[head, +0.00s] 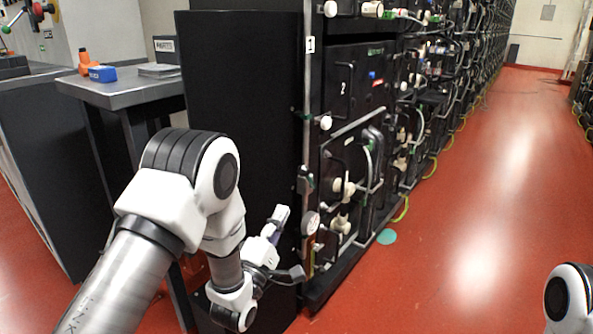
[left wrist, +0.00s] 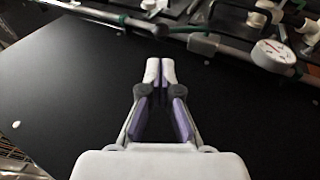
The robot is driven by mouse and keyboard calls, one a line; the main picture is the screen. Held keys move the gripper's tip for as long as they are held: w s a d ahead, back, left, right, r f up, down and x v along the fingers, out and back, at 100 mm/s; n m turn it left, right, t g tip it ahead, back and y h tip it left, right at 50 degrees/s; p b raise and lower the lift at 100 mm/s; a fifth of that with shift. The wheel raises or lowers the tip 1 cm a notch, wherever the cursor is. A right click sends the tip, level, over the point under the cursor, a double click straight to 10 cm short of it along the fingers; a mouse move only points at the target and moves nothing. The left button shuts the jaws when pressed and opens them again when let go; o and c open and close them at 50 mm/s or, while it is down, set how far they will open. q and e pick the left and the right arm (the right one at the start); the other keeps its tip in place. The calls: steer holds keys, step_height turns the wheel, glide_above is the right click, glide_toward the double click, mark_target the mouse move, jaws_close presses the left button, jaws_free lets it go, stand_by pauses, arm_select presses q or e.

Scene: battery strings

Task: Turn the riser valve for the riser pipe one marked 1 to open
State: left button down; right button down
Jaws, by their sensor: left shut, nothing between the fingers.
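The riser pipe marked 1 (head: 307,100) runs upright along the front edge of the black cabinet, with a white "1" label (head: 310,44) near its top. A green and grey fitting (head: 305,181), perhaps the riser valve, sits low on the pipe above a round gauge (head: 310,223). In the left wrist view the pipe (left wrist: 120,18) crosses the top, with a grey fitting (left wrist: 203,44) and the gauge (left wrist: 273,54). My left gripper (head: 281,214) is shut and empty, beside the pipe and apart from it; its fingertips also show in the left wrist view (left wrist: 160,70). My right gripper is out of view.
A grey side table (head: 130,90) with an orange item (head: 85,62) and a blue box (head: 103,74) stands at left. The black cabinet side (head: 245,110) is close behind my left arm. Battery racks recede at right. The red aisle floor (head: 470,210) is clear.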

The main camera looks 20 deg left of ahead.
mark_target(306, 166)
arm_select(q)
steer(key=b+x, duration=0.4)
steer(key=x, duration=0.5)
steer(key=shift+w+f, duration=0.15)
steer(key=shift+r+p, duration=0.4)
steer(key=shift+p, duration=0.15)
steer(key=w+r+g+p, duration=0.1)
steer(key=g+p, duration=0.1)
steer(key=p, duration=0.3)
steer(key=w+r+m+g+p, duration=0.1)
steer(key=p, duration=0.4)
steer(key=w+d+r+g+p, duration=0.1)
steer(key=r+g+p, duration=0.1)
steer(key=p, duration=0.3)
steer(key=shift+d+g, duration=0.1)
steer(key=shift+g, duration=0.2)
steer(key=shift+w+d+f+g+y+p, duration=0.1)
steer(key=shift+w+g+y+p, duration=0.15)
steer(key=shift+g+y+p, duration=0.1)
steer(key=shift+w+d+f+p, duration=0.1)
steer(key=shift+w+d+p, duration=0.05)
steer(key=shift+w+p, duration=0.4)
